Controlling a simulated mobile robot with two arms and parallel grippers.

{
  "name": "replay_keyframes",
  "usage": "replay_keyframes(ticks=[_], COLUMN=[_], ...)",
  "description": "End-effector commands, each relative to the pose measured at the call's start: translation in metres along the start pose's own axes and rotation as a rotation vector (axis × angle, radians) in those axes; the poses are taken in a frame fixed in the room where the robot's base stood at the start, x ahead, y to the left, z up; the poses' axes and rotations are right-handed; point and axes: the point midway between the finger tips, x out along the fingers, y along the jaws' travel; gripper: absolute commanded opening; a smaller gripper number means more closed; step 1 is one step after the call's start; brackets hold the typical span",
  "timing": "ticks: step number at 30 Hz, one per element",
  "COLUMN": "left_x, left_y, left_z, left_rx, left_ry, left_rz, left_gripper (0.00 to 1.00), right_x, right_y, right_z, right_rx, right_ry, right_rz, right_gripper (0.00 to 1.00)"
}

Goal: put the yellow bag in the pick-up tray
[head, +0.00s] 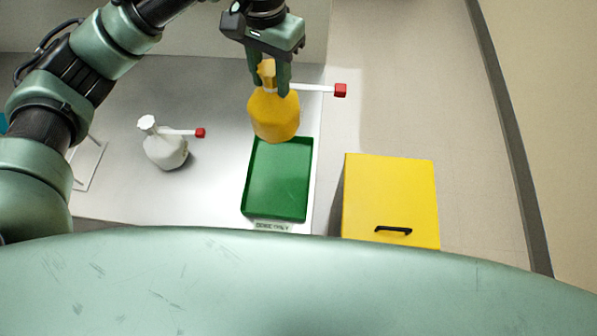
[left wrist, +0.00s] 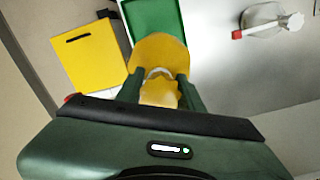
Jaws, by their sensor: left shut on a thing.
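The yellow bag (head: 273,114) has a gathered neck and a white strap ending in a red block (head: 341,90). My left gripper (head: 270,85) is shut on its neck, and the bag hangs upright. In the head view the bag overlaps the far edge of the green tray (head: 278,182); its exact height above the tray is hard to tell. The tray is empty, with a label at its near edge reading "DOSE ONLY". In the left wrist view the bag (left wrist: 158,52) sits between the fingers (left wrist: 160,88), with the tray (left wrist: 155,18) beyond it. My right gripper is not in view.
A white bag (head: 165,150) with a red-ended strap stands on the grey bench (head: 215,190) left of the tray. A yellow box (head: 390,195) with a black handle stands to the right, beyond the bench edge. The bench between white bag and tray is clear.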

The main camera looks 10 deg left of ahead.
Motion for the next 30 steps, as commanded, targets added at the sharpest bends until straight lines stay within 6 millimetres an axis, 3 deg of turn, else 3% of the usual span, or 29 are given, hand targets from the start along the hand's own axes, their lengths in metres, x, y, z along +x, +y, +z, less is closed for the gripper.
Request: replay_keyframes(ticks=[5, 18, 30], left_x=[0.027, 0.135, 0.182], left_y=[0.001, 0.000, -0.001], left_z=[0.001, 0.001, 0.000], left_rx=[-0.001, -0.001, -0.001], left_ry=[-0.006, -0.003, -0.002], left_rz=[0.004, -0.001, -0.001], left_gripper=[0.00, 0.00, 0.00], right_x=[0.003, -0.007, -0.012], right_y=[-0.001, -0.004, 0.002], right_z=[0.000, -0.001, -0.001], right_rx=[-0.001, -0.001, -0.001], right_ry=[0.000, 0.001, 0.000], right_rz=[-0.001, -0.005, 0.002], right_gripper=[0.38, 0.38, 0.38])
